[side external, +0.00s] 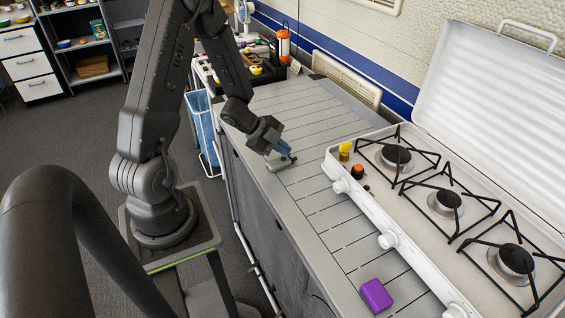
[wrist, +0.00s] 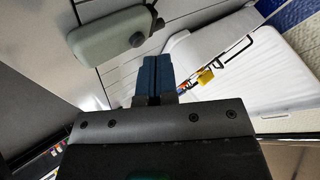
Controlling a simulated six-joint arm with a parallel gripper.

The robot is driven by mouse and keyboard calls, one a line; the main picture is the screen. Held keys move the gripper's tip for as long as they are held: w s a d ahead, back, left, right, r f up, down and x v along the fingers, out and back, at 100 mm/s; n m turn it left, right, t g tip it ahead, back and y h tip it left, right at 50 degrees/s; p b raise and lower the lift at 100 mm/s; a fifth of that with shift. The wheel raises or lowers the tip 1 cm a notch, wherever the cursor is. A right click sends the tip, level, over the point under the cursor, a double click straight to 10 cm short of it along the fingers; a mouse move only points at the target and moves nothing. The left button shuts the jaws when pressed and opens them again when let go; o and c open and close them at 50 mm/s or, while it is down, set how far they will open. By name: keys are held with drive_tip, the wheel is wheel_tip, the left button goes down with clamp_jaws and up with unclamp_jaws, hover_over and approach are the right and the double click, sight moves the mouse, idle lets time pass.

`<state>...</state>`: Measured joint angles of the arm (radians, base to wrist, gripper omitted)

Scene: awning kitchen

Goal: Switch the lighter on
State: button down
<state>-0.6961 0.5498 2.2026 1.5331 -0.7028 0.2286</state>
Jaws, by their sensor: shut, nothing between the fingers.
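A small grey-green block with rounded ends and a dark button, which looks like the lighter (side external: 280,163), lies on the slatted grey counter near its front edge. In the wrist view the lighter (wrist: 100,37) is at the upper left, with its button (wrist: 137,40) on the end towards my fingers. My gripper (side external: 285,148) is over the counter, close to the lighter. In the wrist view its blue fingers (wrist: 152,60) are shut together and empty, just to the right of the button. I cannot tell whether they touch the lighter.
A white gas stove (side external: 400,215) with several burners and a raised lid stands to the right. An orange-and-black object (side external: 357,171) and a yellow one (side external: 345,150) are at its near corner. A purple block (side external: 376,295) lies on the counter in front. The counter between is clear.

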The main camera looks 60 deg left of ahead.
sight(283, 159)
idle(0.3)
drive_tip(key=shift+f, duration=0.45)
idle(0.3)
drive_tip(key=shift+r, duration=0.5)
drive_tip(key=shift+r, duration=3)
